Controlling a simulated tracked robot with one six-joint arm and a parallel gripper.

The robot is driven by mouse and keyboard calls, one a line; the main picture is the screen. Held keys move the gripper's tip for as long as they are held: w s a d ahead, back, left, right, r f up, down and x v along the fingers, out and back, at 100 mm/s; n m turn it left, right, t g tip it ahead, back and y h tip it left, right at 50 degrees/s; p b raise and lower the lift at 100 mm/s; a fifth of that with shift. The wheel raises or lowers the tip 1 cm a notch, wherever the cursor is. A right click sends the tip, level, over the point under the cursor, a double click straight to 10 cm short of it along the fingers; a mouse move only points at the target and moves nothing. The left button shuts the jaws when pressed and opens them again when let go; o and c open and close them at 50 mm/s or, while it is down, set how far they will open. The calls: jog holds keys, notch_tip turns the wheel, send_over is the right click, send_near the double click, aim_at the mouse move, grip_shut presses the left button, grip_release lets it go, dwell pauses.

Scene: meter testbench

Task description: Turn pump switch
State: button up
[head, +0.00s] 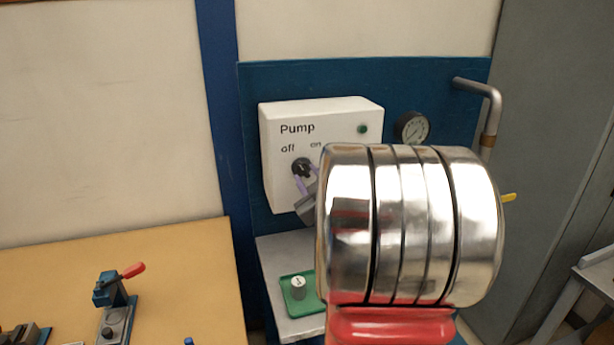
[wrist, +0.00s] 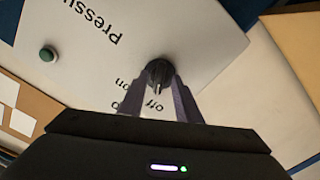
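The white pump box (head: 272,155) hangs on a blue panel, with "Pump", "off" and "on" printed on its face. Its black round pump switch (head: 301,166) sits below the labels. In the wrist view the pump switch (wrist: 159,73) shows from close up, its pale mark pointing towards "off". My gripper (head: 307,175) is at the switch, with one purple finger on each side. In the wrist view my gripper (wrist: 160,82) has its fingertips at the switch's two edges. I cannot tell whether they press on it. My arm hides the box's lower right.
A green lamp (head: 362,129) is on the box, and a gauge (head: 412,128) and pipe (head: 488,100) are to its right. Below stands a grey shelf (head: 283,250) with a green tray (head: 291,306) holding a small weight. A wooden bench (head: 190,255) with a red-handled clamp (head: 115,300) is at left.

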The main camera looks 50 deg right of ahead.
jog(key=v, duration=1.2)
jog(key=shift+s, duration=0.1)
jog(key=s+d+f+g, duration=0.1)
jog(key=d+f+g, duration=0.3)
jog(key=f, duration=0.3)
jog(key=w+a+r+m+g+y, duration=0.1)
jog(key=a+g+y, duration=0.25)
jog(key=a, duration=1.75)
jog(key=s+a+g+y, duration=0.1)
jog(key=s+a, duration=0.3)
jog(key=a, duration=0.5)
jog(key=s+a+g+y, duration=0.1)
jog(key=s+a+y, duration=0.3)
jog(key=a, duration=0.6)
jog(key=shift+s+n+g, duration=0.3)
jog(key=shift+s+g, duration=0.05)
jog(key=shift+s, duration=0.15)
